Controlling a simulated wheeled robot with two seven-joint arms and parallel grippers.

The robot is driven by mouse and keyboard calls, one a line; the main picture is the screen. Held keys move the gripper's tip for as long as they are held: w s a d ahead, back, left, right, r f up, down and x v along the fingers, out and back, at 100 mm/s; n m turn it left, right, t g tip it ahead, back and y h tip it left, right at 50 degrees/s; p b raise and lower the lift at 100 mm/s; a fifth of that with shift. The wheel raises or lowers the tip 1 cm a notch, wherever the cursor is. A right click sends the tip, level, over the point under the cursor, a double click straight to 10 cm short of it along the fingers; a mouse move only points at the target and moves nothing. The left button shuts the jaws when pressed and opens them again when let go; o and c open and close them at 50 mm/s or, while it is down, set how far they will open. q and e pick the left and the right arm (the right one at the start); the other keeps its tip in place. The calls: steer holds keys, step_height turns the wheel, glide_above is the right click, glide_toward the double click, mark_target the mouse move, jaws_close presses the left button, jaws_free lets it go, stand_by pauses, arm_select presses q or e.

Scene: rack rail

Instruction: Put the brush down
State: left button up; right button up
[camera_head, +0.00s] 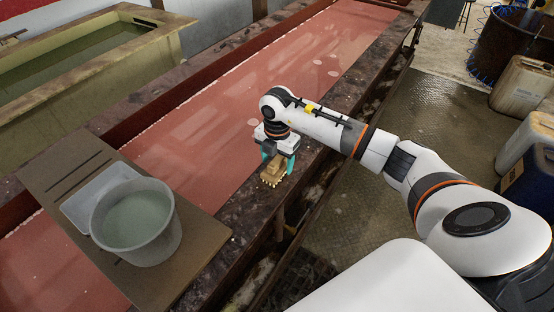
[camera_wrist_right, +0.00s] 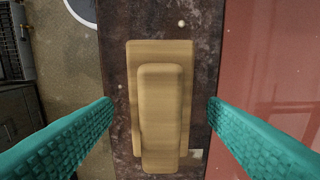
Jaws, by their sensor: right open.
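The brush (camera_head: 272,174) is a light wooden block with a raised handle and pale bristles below. It rests on the dark edge rail of the long red vat. In the right wrist view the brush (camera_wrist_right: 162,105) lies on the rail between my two teal fingers, with a gap on each side. My right gripper (camera_head: 278,163) is open, pointing down just over the brush. Its fingers also show in the wrist view (camera_wrist_right: 160,108), apart from the wood. My left gripper is not in view.
A grey bucket (camera_head: 163,243) and a clear tray (camera_head: 85,203) stand on a brown board (camera_head: 50,176) across the vat at the left. The vat's red surface (camera_head: 300,70) is open. Jerrycans (camera_head: 522,85) and a barrel stand at the far right. Floor lies beyond the rail.

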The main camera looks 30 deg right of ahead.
mark_target(277, 159)
step_height(277, 159, up, 12)
steer(key=b, duration=0.3)
steer(key=shift+s+f, duration=0.1)
stand_by(0.5)
